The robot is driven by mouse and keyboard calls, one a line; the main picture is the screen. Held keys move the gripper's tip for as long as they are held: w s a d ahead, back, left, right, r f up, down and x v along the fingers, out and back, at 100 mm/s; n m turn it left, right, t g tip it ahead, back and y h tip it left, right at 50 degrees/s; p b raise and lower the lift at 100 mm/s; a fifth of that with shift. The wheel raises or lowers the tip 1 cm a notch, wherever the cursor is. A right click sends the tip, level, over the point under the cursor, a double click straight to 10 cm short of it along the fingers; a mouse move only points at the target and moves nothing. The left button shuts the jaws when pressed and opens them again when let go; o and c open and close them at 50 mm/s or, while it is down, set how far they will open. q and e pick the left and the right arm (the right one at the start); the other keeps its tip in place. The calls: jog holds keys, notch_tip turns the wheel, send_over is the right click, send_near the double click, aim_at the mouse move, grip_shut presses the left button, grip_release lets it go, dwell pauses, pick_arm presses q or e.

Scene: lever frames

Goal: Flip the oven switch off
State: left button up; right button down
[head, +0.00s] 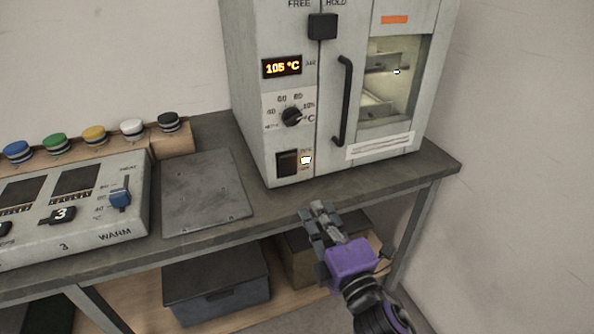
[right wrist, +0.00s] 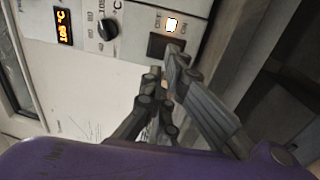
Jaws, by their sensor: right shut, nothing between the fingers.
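The oven (head: 241,75) is a tall light-grey cabinet on the bench, with an orange display reading 105 °C. Its switch (head: 287,163) is a dark rocker low on the front panel, with a lit white indicator (head: 306,160) beside it. In the right wrist view the switch (right wrist: 157,45) lies near the top middle, by the OFF and ON labels. My right gripper (head: 318,207) is shut and empty, in front of the bench edge, below and right of the switch. In the wrist view its fingertips (right wrist: 163,70) point at the switch, with a gap apparent. My left gripper is out of view.
A black dial (head: 291,117) sits above the switch, and a black door handle (head: 343,100) to its right. A flat metal plate (head: 205,190) and a control box (head: 100,195) with a blue slider lie left. Several coloured knobs line the back. Dark boxes (head: 216,285) stand below.

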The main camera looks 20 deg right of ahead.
send_near(293, 162)
jog(key=w, duration=0.5)
jog(key=shift+w+a+r+p, duration=0.2)
jog(key=shift+r+p, duration=0.1)
jog(key=shift+p, duration=0.1)
jog(key=shift+w, duration=0.7)
jog(key=shift+r, duration=0.1)
jog(key=shift+w+r+p, duration=0.25)
jog(key=shift+w+p, duration=0.1)
jog(key=shift+p, duration=0.25)
jog(key=shift+f, duration=0.15)
jog(key=shift+s, duration=0.1)
